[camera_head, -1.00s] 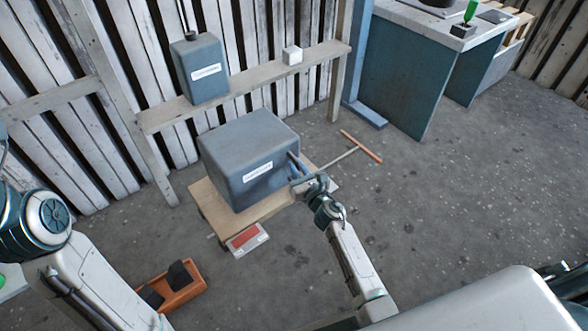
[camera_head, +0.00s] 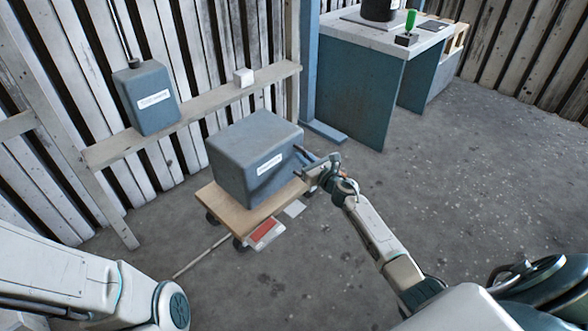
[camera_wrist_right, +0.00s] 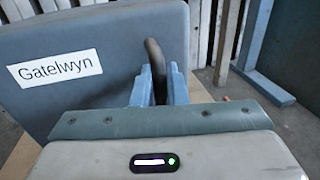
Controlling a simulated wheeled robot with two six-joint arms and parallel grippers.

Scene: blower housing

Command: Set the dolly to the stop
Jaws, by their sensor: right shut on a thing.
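The dolly (camera_head: 232,216) is a low wooden platform on dark wheels. A grey box (camera_head: 250,155), labelled "Gatelwyn" in the wrist view, sits on it. My right gripper (camera_head: 308,170) is at the box's right side. In the wrist view its blue fingers (camera_wrist_right: 160,85) are shut on a dark curved handle (camera_wrist_right: 154,58) on the box's side. The box hides much of the dolly's top and its far wheels. I cannot tell for certain which thing is the stop. My left arm shows at lower left; its gripper is out of view.
A blue post foot (camera_head: 326,131) stands beyond the box. A shelf (camera_head: 210,105) holds a grey canister (camera_head: 145,105) and white cube (camera_head: 243,77). A red-and-white plate (camera_head: 266,233) is at the dolly's near edge. A pole (camera_head: 200,257) lies left of it. Right floor is clear.

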